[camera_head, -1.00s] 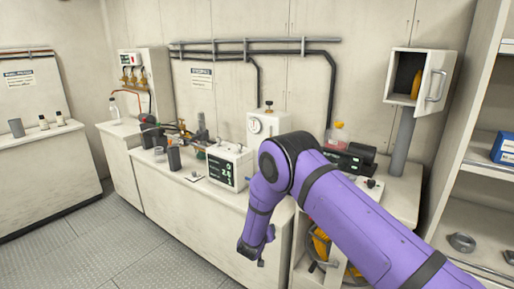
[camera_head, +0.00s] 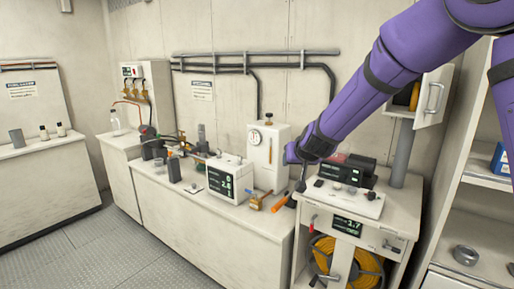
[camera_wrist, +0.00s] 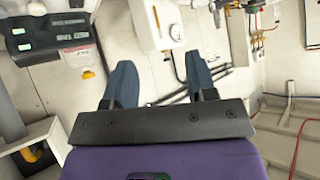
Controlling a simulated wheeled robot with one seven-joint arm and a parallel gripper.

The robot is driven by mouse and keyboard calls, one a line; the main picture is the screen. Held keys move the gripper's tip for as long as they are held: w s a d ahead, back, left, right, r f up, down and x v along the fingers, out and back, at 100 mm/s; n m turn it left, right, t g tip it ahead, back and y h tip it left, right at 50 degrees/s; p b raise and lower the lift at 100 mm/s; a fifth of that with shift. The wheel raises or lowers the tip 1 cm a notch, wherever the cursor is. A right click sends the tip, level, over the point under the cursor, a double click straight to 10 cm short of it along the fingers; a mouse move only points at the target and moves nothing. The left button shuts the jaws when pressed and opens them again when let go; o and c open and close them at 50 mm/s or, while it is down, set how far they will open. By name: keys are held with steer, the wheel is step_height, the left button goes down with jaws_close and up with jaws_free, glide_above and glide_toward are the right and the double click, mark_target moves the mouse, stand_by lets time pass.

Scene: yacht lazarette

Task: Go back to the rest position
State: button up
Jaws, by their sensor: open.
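My purple arm reaches in from the upper right in the head view. My gripper (camera_head: 300,184) hangs over the bench by the front of the white gauge box (camera_head: 261,158), partly hidden by the wrist. In the wrist view my gripper (camera_wrist: 160,76) shows two blue-grey fingers spread apart with nothing between them. The gauge box also shows beyond the fingers in the wrist view (camera_wrist: 155,25).
A white display unit (camera_head: 231,181) and an orange-handled tool (camera_head: 280,203) lie on the bench left of my gripper. A black device (camera_head: 352,170) stands on the right cabinet (camera_head: 393,228). An open wall box (camera_head: 433,97) and shelves (camera_head: 481,222) are farther right. The floor (camera_head: 90,250) at left is clear.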

steer(key=s+d+r+g, duration=0.1)
steer(key=s+d+r, duration=0.5)
steer(key=s+r, duration=0.35)
steer(key=s+d+g, duration=0.1)
steer(key=s+d, duration=0.3)
steer(key=s, duration=0.7)
steer(key=s+d+r+g+h, duration=0.1)
steer(key=s+d, duration=0.3)
steer(key=s, duration=0.7)
steer(key=s+d+r+g+h, duration=0.1)
steer(key=s+d, duration=0.3)
steer(key=s, duration=0.7)
steer(key=shift+d+m+g, duration=0.3)
steer(key=shift+m+g, duration=0.1)
steer(key=shift+w, duration=0.1)
